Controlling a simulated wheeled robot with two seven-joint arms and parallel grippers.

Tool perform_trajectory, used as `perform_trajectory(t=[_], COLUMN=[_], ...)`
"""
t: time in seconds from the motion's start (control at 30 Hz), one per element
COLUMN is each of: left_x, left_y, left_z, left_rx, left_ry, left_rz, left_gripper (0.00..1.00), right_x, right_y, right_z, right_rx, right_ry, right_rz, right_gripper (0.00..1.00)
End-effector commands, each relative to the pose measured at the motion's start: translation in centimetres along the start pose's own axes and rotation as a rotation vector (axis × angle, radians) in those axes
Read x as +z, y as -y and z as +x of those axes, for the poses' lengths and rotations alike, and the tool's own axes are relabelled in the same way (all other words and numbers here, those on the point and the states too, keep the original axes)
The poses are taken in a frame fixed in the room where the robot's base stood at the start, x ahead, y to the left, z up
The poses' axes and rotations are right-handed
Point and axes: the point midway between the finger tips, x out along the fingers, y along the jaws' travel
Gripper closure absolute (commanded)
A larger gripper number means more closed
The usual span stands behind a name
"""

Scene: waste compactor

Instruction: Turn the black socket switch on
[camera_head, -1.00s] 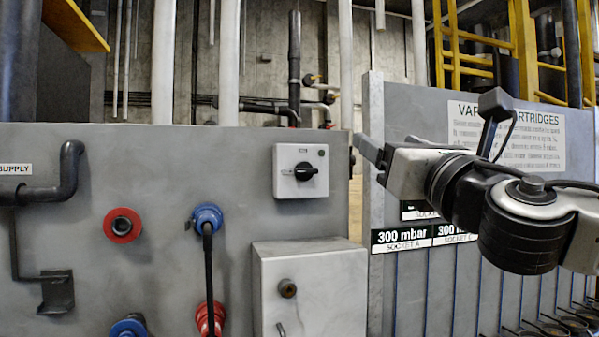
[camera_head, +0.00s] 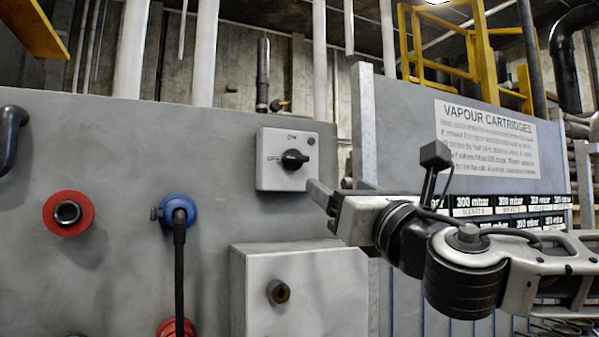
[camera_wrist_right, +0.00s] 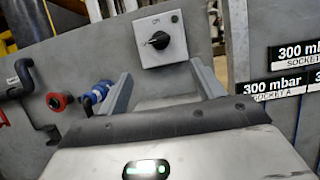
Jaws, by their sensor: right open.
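The black socket switch (camera_head: 295,159) is a rotary knob on a pale grey square box (camera_head: 284,178) fixed to the grey panel. ON is printed above the knob and OFF to its left. The knob's handle lies roughly sideways. My right gripper (camera_head: 315,190) is beside the box's lower right corner, its finger pointing left toward it. In the right wrist view, the black knob (camera_wrist_right: 159,40) shows ahead, between and beyond the two spread fingers of my right gripper (camera_wrist_right: 160,85). The gripper is open and empty, apart from the knob. My left gripper is not in view.
A blue socket (camera_head: 179,213) with a black cable and a red socket (camera_head: 68,213) are left of the switch. A grey cabinet (camera_head: 305,265) juts out below it. A panel with a Vapour Cartridges sign (camera_head: 487,139) stands right. Space before the switch looks clear.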

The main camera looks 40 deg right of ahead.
Motion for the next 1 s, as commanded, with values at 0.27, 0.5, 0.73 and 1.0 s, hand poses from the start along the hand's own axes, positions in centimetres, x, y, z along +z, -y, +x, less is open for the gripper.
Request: perform_trajectory(t=[0.27, 0.5, 0.73, 1.0], left_x=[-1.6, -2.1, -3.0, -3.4], left_y=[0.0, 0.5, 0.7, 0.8], left_z=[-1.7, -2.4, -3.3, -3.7], left_rx=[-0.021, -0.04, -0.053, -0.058], left_ry=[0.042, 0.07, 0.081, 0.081], left_rz=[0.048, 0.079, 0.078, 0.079], left_gripper=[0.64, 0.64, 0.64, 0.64], right_x=[0.9, 0.5, 0.3, 0.1], right_y=[-0.1, -0.1, 0.0, 0.0], right_z=[2.5, 7.0, 10.6, 12.7], right_rx=[0.003, 0.001, -0.001, -0.001], right_ry=[-0.006, -0.006, -0.008, -0.005], right_rz=[0.003, 0.007, 0.004, -0.003], right_gripper=[0.33, 0.33, 0.33, 0.33])
